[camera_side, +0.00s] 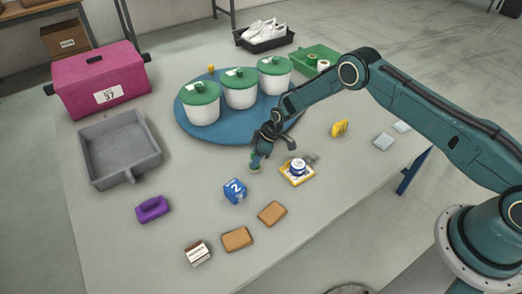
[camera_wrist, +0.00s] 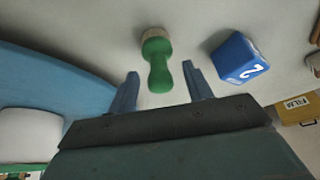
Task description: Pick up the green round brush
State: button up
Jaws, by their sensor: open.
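In the side view only a small part of the brush (camera_side: 254,167) shows beside my fingers. My gripper (camera_wrist: 160,82) is open, with one blue finger on each side of the brush handle. I cannot tell whether either finger touches it. In the side view my gripper (camera_side: 262,157) points down at the table, in front of the blue round mat.
A blue cube marked 2 (camera_side: 235,191) lies close by. White tubs with green lids (camera_side: 240,98) stand on the blue mat (camera_side: 183,122) behind.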

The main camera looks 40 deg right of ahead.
jog(key=shift+x, duration=0.85)
jog(key=c, duration=1)
jog(key=shift+r, duration=0.15)
jog(key=shift+c, duration=0.2)
notch_tip(320, 180, up, 20)
dwell(0.4)
